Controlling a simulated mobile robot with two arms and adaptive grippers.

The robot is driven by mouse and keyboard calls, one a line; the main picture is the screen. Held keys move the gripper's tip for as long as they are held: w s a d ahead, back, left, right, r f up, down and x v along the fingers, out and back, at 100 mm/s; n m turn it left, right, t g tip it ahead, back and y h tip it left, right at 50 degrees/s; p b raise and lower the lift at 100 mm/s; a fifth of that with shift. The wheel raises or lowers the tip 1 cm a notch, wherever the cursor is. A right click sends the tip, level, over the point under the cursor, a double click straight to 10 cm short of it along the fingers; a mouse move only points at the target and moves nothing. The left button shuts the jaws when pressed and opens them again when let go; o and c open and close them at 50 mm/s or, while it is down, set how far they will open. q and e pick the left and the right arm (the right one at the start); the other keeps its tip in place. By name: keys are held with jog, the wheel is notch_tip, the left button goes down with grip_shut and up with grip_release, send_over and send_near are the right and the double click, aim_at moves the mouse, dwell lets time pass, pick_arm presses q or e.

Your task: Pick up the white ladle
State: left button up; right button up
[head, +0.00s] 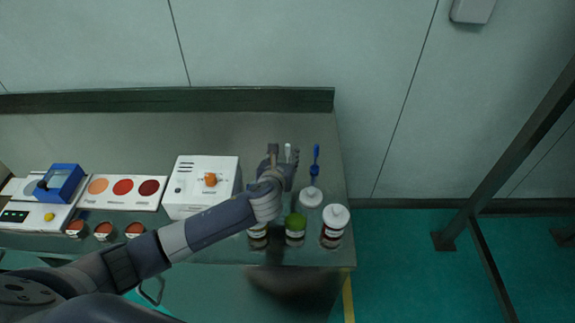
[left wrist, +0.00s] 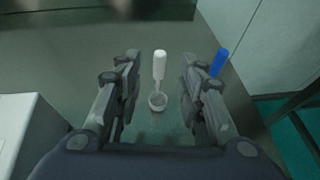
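The white ladle (left wrist: 159,68) is between the two open fingers of my left gripper (left wrist: 158,85) in the left wrist view. Its handle points up and its small round bowl is at the lower end, with a gap to the finger on each side. In the head view the top of the ladle (head: 288,150) shows beside my left gripper (head: 281,160), whose hand hides the rest. Whether the ladle stands in a holder is hidden. My right gripper is not in view.
A blue-handled tool (head: 315,160) stands close to the right of the ladle. A white machine (head: 195,180) with an orange knob is to the left.

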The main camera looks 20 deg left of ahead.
aim_at(287, 150)
pick_arm(q)
jog(key=shift+p+x, duration=0.4)
jog(key=shift+x, duration=2.65)
grip_shut()
